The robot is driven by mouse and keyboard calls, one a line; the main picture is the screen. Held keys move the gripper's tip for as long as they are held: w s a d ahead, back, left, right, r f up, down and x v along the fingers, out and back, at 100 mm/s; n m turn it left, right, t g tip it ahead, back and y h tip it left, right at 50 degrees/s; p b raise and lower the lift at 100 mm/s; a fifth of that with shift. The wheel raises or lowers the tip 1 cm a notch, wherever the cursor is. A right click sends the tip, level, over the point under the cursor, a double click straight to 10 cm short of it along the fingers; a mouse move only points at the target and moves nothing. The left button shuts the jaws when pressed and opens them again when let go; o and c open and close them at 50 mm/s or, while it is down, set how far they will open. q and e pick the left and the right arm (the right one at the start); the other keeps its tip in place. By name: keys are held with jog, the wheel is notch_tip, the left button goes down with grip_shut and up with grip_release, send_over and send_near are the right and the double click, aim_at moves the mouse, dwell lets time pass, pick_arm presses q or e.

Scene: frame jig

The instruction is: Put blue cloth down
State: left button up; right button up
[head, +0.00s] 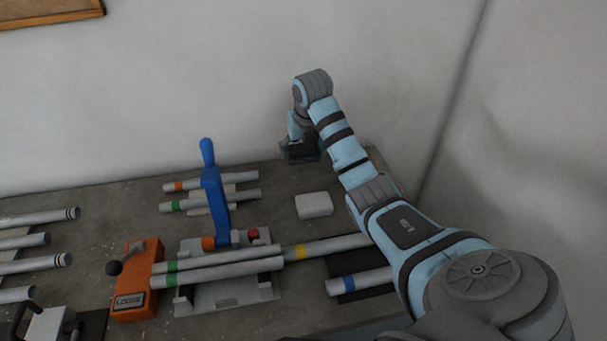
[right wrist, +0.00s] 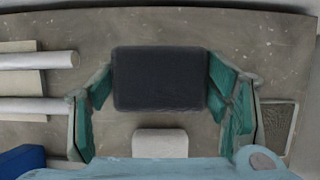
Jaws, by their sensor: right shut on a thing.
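My right gripper (head: 301,152) is at the back of the table, low over its surface. In the right wrist view its teal fingers (right wrist: 160,100) stand on both sides of a dark grey, rounded block-like thing (right wrist: 160,78) and are shut on it. This thing looks dark grey rather than blue, and I cannot tell whether it is the cloth. Whether it touches the table is unclear. In the head view the gripper mostly hides it. No other cloth shows. My left gripper is not in view.
A white block (head: 314,205) lies just in front of the right gripper. A blue lever (head: 214,195) stands on the grey jig to the left, with marked tubes around it. An orange box (head: 136,280) reads LOOSE. A dark meshed patch (right wrist: 277,122) is beside the gripper.

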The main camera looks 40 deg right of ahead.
aim_at(302, 174)
notch_tip(302, 174, down, 6)
jog(key=shift+f+p, duration=0.1)
jog(key=shift+p, duration=0.35)
jog(key=shift+f, duration=0.15)
jog(key=shift+f, duration=0.15)
jog(key=o, duration=1)
